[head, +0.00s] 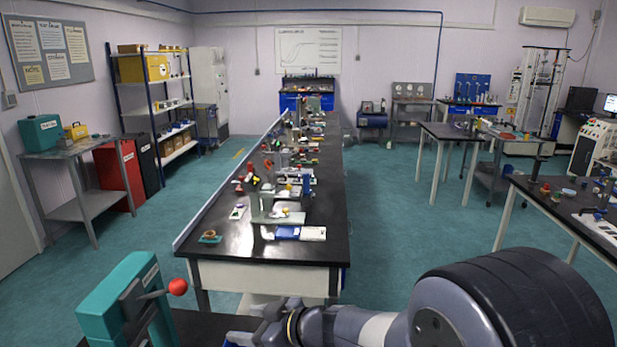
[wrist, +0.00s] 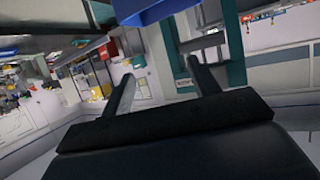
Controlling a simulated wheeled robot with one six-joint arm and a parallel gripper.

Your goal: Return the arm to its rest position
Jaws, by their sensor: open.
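My arm (head: 440,315) reaches across the bottom of the head view from the right, with its thick dark joint at the lower right. A teal and grey structure (wrist: 180,55) stands beyond the fingers. I cannot tell whether the fingers touch it.
A teal device (head: 120,295) with a red-knobbed lever (head: 178,287) stands close at the lower left. A long black bench (head: 240,250) holds several small items ahead. Open green floor (head: 395,215) lies right of it. A blue part (wrist: 150,12) hangs close above in the wrist view.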

